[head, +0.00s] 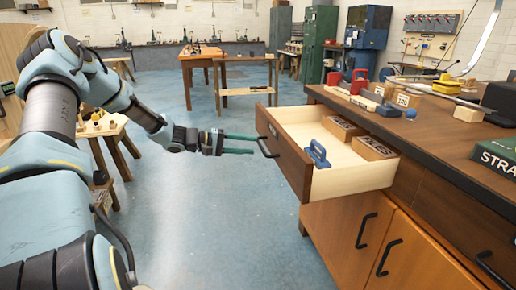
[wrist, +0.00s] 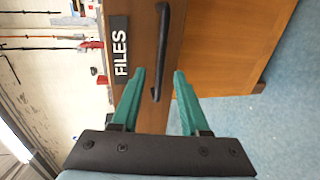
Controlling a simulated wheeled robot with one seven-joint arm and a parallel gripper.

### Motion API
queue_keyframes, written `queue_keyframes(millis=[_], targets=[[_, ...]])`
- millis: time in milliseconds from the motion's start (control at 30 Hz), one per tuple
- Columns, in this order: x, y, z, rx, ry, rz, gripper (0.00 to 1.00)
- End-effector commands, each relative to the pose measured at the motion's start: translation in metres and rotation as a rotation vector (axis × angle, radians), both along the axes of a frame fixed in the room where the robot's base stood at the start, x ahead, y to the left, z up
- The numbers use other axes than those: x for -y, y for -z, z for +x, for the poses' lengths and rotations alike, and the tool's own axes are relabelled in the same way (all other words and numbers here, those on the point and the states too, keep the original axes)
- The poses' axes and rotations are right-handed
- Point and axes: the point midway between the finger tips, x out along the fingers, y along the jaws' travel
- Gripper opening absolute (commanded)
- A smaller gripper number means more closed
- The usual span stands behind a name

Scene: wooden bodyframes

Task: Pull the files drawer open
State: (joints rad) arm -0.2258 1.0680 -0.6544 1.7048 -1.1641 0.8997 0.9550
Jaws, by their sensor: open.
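The files drawer (head: 330,178) stands well out from the wooden bench in the head view, with its inside showing. Its brown front (wrist: 148,80) fills the middle of the wrist view, with a black FILES label (wrist: 120,52). The black bar handle (wrist: 160,55) runs up the front; it also shows in the head view (head: 266,147). My gripper (head: 252,144) is open, its green fingers (wrist: 155,80) pointing at the drawer front. In the wrist view the handle's lower end lies between the fingertips. I cannot tell whether either finger touches it.
The bench top (head: 440,125) holds boxes and tools. Cupboard doors (head: 350,230) are below. The blue floor (head: 225,220) left of the drawer is clear.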

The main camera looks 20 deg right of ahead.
Motion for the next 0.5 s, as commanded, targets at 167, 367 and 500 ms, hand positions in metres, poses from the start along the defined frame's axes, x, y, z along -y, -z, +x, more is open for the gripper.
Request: queue_keyframes(millis=[167,367,500], targets=[[-0.034,-0.006,0.004,0.001,-0.001,0.002,0.45],[-0.053,-0.011,0.007,0.0,0.0,0.002,0.45],[-0.057,-0.012,0.007,0.0,0.0,0.001,0.45]])
